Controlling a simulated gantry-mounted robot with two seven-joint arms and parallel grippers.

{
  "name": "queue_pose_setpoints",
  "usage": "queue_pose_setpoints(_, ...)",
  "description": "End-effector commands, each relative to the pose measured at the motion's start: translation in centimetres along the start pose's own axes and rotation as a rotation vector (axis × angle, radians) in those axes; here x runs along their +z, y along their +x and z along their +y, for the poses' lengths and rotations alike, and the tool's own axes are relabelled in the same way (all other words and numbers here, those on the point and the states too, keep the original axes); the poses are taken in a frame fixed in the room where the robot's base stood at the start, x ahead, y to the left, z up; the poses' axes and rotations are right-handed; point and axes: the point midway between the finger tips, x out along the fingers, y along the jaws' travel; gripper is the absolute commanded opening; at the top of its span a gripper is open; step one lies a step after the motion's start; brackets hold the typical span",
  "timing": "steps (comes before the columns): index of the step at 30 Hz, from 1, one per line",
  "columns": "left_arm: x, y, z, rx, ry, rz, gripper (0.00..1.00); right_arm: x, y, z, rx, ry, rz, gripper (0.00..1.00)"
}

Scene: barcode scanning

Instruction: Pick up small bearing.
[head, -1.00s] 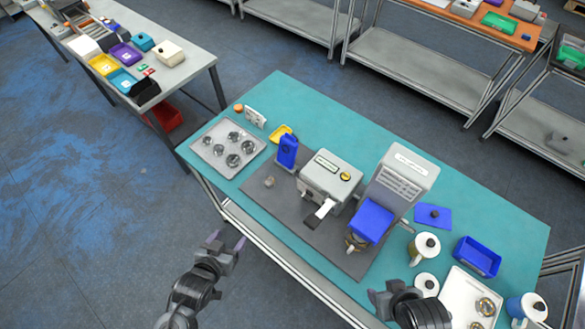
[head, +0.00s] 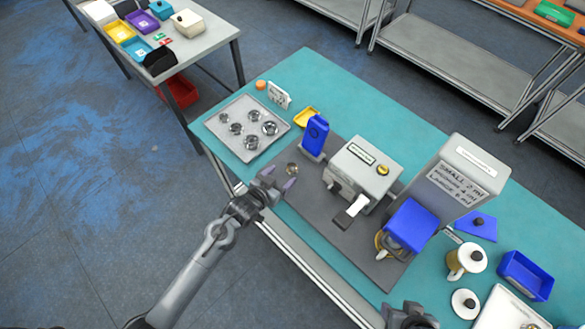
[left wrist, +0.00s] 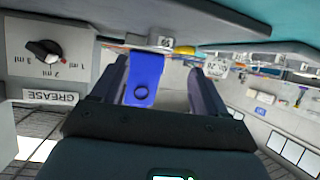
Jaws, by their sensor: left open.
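Several other bearings of different sizes lie on a silver tray (head: 218,122) to the left. My left gripper (head: 279,179) is open and empty, its fingertips just short of the small bearing at the table's front edge. My right gripper (head: 410,315) is partly cut off at the bottom edge.
A grease machine (head: 363,172) with a knob stands right of the blue object; its face shows in the left wrist view (left wrist: 45,55). A tall dispenser (head: 455,180), a blue bin (head: 525,276) and jugs (head: 466,258) stand farther right.

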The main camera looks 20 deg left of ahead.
Motion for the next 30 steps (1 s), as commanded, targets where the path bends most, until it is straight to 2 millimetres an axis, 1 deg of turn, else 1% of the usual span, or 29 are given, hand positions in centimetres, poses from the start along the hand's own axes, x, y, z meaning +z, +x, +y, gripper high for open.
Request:
queue_pose_setpoints(7, 0.1, 1.3, 0.1, 0.000, -0.002, 0.001, 0.74, -0.1, -0.1, -0.2, -0.006, 0.005, 0.001, 0.55)
queue_pose_setpoints(15, 0.5, 4.5, 0.1, -0.001, -0.001, 0.000, 0.74, -0.1, -0.1, -0.3, -0.009, 0.008, 0.001, 0.55)
queue_pose_setpoints(18, 0.5, 5.3, 0.1, -0.001, -0.001, 0.001, 0.74, -0.1, -0.1, -0.3, -0.009, 0.008, 0.001, 0.55)
queue_pose_setpoints(22, 0.5, 5.7, 0.1, -0.001, -0.001, 0.001, 0.74, -0.1, -0.1, -0.3, -0.008, 0.008, 0.001, 0.55)
queue_pose_setpoints(28, 0.5, 5.7, 0.1, -0.001, -0.001, 0.001, 0.74, -0.1, 0.0, -0.2, -0.005, 0.003, 0.000, 0.55)
queue_pose_setpoints(29, 0.5, 5.7, 0.1, -0.001, -0.001, 0.001, 0.71, 0.0, 0.0, -0.1, -0.004, 0.002, 0.000, 0.55)
queue_pose_setpoints(30, 0.5, 5.7, 0.1, -0.001, -0.001, 0.000, 0.65, 0.0, 0.0, -0.1, -0.003, 0.001, 0.000, 0.55)
